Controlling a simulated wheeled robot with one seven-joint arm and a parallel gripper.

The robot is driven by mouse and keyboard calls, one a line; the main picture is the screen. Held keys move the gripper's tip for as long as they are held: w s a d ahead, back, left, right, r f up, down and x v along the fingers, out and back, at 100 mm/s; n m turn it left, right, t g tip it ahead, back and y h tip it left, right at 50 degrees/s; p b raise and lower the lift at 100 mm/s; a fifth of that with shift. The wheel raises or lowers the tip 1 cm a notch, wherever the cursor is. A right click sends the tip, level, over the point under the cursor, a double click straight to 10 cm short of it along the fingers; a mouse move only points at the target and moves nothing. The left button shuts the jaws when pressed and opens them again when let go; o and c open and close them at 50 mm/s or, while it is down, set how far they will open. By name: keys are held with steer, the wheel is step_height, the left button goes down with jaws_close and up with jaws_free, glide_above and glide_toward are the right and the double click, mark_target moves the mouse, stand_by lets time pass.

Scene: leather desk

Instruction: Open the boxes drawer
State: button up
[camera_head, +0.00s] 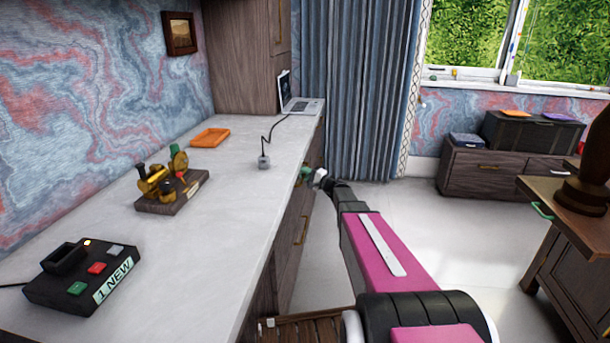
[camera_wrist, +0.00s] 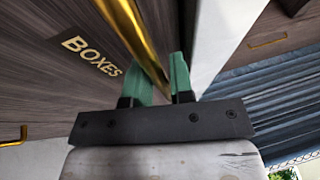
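The boxes drawer has a dark wood front (camera_wrist: 50,95) with gold letters reading "BOXES" (camera_wrist: 92,55) in the wrist view. A gold bar handle (camera_wrist: 128,28) runs along this front. My gripper (camera_wrist: 160,75) has green fingers that stand apart, with the lower part of the handle running between them. I cannot tell whether both fingers press on the bar. In the head view my gripper (camera_head: 307,173) is small, beside the desk's drawer side, below the worktop edge. The drawer front is seen too steeply there to tell if it stands out.
The pale desk top (camera_head: 225,235) carries a button box (camera_head: 82,275), a brass device (camera_head: 170,185), an orange tray (camera_head: 210,137) and a laptop (camera_head: 298,98). Another gold handle (camera_head: 304,230) sits on the desk front. A wooden table (camera_head: 548,187) stands at right.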

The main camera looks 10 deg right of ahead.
jaws_close()
steer(key=s+d, duration=0.5)
steer(key=d, duration=1)
steer(key=s+d, duration=0.5)
steer(key=d, duration=1)
steer(key=s+d, duration=0.4)
steer(key=d, duration=1.1)
steer(key=shift+s+d, duration=0.15)
steer(key=shift+s, duration=0.25)
steer(key=shift+f, duration=0.1)
jaws_free()
